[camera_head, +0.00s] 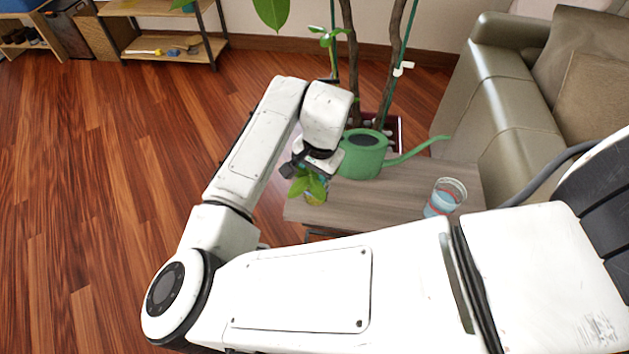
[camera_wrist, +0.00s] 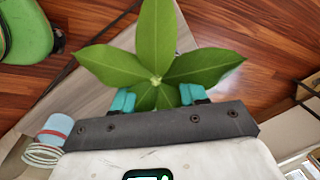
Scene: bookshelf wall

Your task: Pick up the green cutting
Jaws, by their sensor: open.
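The green cutting (camera_head: 308,186) has several leaves and stands near the left edge of the small wooden table, its lower part in a small container that is partly hidden. My gripper (camera_head: 309,169) is just above and behind its leaves in the head view. In the wrist view the cutting's leaves (camera_wrist: 157,75) spread ahead of my gripper (camera_wrist: 158,98). The teal fingertips are apart, with the leaf centre and one leaf between them. The stem is hidden under the leaves. I cannot tell whether the fingers touch the leaves.
A green watering can (camera_head: 362,157) stands on the table (camera_head: 400,196), just right of my gripper. A glass with bluish contents (camera_head: 445,198) stands at the table's right. A potted plant's trunks (camera_head: 389,75) rise behind, and a sofa (camera_head: 490,95) is at the right. The wooden floor at left is clear.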

